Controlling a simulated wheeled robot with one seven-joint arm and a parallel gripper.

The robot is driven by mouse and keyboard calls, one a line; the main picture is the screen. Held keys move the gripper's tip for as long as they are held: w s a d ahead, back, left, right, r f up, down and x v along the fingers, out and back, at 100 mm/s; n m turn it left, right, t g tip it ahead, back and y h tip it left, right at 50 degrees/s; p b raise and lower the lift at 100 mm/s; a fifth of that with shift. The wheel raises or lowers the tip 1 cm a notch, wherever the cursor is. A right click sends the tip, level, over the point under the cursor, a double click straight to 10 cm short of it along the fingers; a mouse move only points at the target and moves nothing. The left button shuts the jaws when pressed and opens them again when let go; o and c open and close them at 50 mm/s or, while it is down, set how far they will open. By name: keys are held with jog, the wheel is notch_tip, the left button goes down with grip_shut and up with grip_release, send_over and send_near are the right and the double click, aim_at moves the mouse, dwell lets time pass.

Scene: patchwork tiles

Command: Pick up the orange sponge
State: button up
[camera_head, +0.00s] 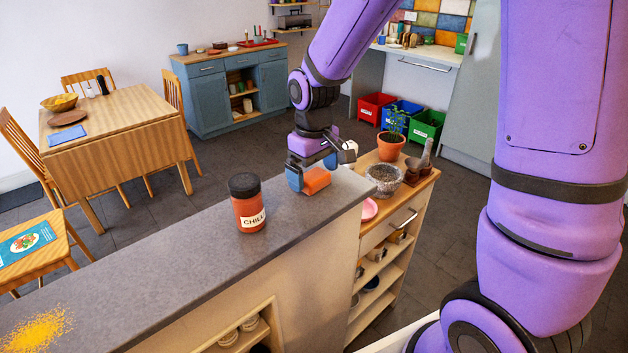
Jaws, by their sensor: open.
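The orange sponge (317,181) is a small block on the grey counter (200,275), near its far right end. My gripper (312,180) is over the sponge and points down, with its blue-tipped finger at the sponge's left side. The other fingertip is partly hidden, and I cannot tell whether either finger touches the sponge. The jaws are open. The sponge appears to rest on the counter.
A red chilli jar (248,207) with a black lid stands on the counter, left of the sponge. Yellow powder (38,328) lies at the counter's near left. A wooden cart (385,235) with a plant pot (390,146) and a stone bowl (383,181) stands right of the counter.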

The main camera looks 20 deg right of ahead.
aim_at(313, 175)
jog(key=shift+f, duration=0.8)
jog(key=shift+c, duration=0.2)
jog(key=c, duration=0.9)
jog(key=shift+r, duration=0.1)
notch_tip(313, 175, up, 10)
jog(key=shift+f, duration=0.1)
jog(key=shift+o, duration=0.2)
jog(key=shift+a, duration=0.1)
